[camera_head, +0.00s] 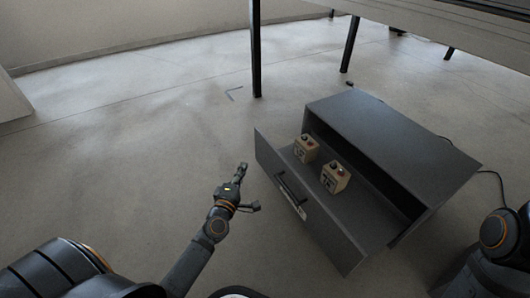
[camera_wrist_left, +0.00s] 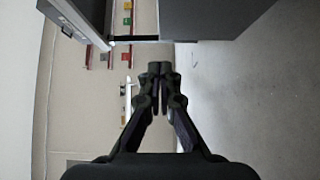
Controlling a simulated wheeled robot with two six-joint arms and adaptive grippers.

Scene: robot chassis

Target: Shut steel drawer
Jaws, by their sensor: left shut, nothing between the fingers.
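The dark grey steel drawer (camera_head: 352,228) is pulled far out of its cabinet (camera_head: 395,135). Its front panel (camera_head: 270,165), with a bar handle (camera_head: 291,190), faces left toward my left arm. In the left wrist view the closed fingertips (camera_wrist_left: 160,68) point toward dark panels at the top. My right gripper is out of sight.
A table with dark legs (camera_head: 255,50) stands behind the cabinet. A black cable (camera_head: 492,174) runs along the floor at the cabinet's right. The concrete floor (camera_head: 130,150) to the left of the drawer is clear.

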